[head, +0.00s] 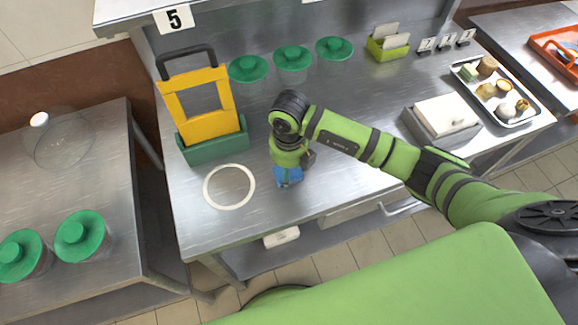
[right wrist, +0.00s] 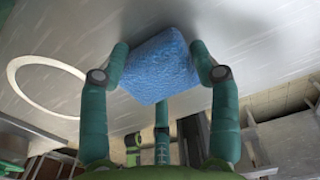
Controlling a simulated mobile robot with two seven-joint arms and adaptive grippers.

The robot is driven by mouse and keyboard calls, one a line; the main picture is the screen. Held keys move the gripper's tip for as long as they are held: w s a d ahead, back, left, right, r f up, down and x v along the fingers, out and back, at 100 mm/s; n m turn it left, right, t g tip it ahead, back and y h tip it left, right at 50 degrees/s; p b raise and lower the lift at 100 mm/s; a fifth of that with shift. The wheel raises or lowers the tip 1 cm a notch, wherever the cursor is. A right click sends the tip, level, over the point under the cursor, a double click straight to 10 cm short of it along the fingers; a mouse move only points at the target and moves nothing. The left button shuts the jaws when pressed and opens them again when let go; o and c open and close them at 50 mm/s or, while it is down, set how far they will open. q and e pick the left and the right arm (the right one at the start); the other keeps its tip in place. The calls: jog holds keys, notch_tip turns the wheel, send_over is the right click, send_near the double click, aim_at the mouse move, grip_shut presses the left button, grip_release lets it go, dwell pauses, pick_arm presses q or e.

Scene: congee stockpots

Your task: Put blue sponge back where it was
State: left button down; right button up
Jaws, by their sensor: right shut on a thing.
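The blue sponge (head: 286,179) is at the front middle of the steel table, below my right gripper (head: 291,170). In the right wrist view the blue sponge (right wrist: 160,68) sits between the fingers of my right gripper (right wrist: 162,62), which is shut on it. The sponge is close to the tabletop; I cannot tell whether it touches. A white ring marking (head: 206,187) lies on the table to the left of the sponge, with nothing inside it. My left gripper is not in view.
A yellow board in a green holder (head: 218,146) stands behind the ring. Several green lids (head: 293,57) line the back. A grey box with white contents (head: 447,116) and a food tray (head: 513,119) are at the right. A side table (head: 120,165) stands at the left.

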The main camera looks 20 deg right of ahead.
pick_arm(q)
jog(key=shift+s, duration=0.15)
pick_arm(e)
jog(key=shift+f, duration=0.1)
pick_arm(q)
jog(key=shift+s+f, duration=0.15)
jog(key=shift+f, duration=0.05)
pick_arm(e)
jog(key=o, duration=1.1)
jog(key=shift+r, duration=0.3)
pick_arm(q)
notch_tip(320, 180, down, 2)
jog(key=b, duration=0.2)
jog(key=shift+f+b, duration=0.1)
jog(key=shift+b, duration=0.2)
pick_arm(e)
notch_tip(320, 180, up, 12)
jog(key=shift+f, duration=0.15)
